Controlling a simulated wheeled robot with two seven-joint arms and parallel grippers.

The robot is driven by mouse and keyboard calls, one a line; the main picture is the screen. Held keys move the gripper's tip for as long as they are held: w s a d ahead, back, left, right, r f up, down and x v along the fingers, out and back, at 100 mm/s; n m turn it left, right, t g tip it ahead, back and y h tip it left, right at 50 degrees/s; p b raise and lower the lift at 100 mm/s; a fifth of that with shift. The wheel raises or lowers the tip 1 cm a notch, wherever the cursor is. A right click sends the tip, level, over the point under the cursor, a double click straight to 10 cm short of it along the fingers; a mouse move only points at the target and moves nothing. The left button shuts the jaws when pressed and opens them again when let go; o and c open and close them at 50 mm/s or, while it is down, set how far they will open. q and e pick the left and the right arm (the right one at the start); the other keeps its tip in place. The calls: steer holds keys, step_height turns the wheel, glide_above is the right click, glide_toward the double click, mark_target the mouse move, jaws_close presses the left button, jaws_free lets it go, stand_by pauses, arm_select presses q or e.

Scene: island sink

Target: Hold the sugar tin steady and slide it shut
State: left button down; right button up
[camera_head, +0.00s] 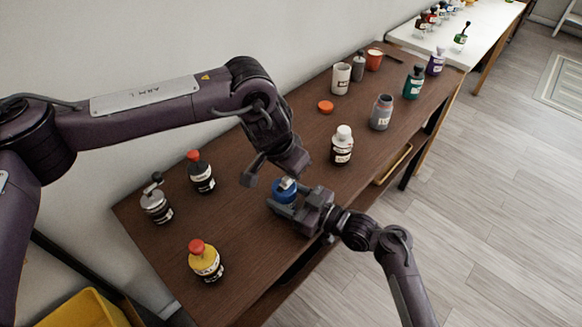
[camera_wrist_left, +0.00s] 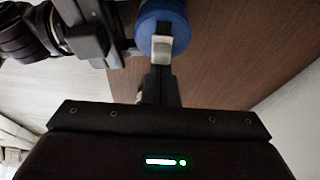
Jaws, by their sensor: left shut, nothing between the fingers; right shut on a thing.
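The blue tin (camera_head: 283,194), which I take to be the sugar tin, stands upright near the table's front edge. My right gripper (camera_head: 292,206) is shut on its side. My left gripper (camera_head: 285,182) is above the tin, fingers together and empty, pointing down at its top. In the left wrist view the blue tin (camera_wrist_left: 160,14) is at the top centre, with the left fingertips (camera_wrist_left: 162,52) overlapping it and the right gripper (camera_wrist_left: 98,38) beside it. I cannot tell whether the fingertips touch the tin. The lid is mostly hidden, so its position is unclear.
A white-capped bottle (camera_head: 342,146) stands behind and right of the tin. A dark bottle (camera_head: 201,176), a grey-topped jar (camera_head: 156,203) and a yellow bottle (camera_head: 206,264) stand on the left. A red lid (camera_head: 326,106) lies further back. The brown table (camera_head: 240,230) is clear left of the tin.

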arm_select(q)
steer(key=shift+s+a, duration=0.6)
steer(key=shift+s, duration=0.05)
steer(key=shift+w+d, duration=0.1)
steer(key=w+d, duration=0.2)
steer(key=w, duration=0.1)
step_height(320, 180, up, 9)
glide_above(287, 177)
steer(key=shift+r, duration=0.2)
arm_select(e)
steer(key=o, duration=1.1)
